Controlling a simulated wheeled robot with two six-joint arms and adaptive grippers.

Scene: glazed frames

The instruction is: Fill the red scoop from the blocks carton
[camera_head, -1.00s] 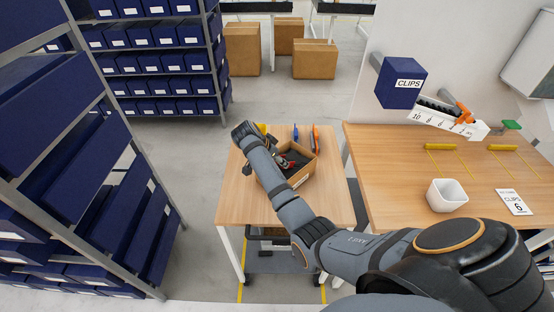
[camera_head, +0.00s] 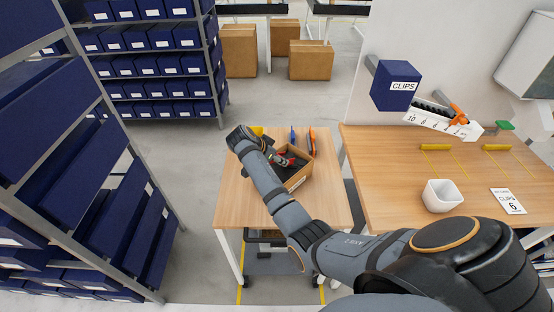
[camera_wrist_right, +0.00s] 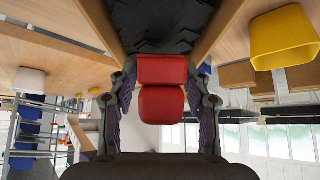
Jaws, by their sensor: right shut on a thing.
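The cardboard carton (camera_head: 296,181) stands open on the small wooden table in the head view, partly hidden by my right arm. In the right wrist view its brown walls (camera_wrist_right: 211,30) flank a dark filling (camera_wrist_right: 150,22); single blocks cannot be made out. My right gripper (camera_wrist_right: 162,92) is shut on the red scoop (camera_wrist_right: 162,105), whose red part sits between the fingers. Whether the scoop holds anything is hidden. My left gripper is out of view.
A yellow container (camera_wrist_right: 284,38) stands beside the carton. Blue (camera_head: 293,138) and orange (camera_head: 312,141) things stand behind it. Blue-bin shelving (camera_head: 90,180) stands at left.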

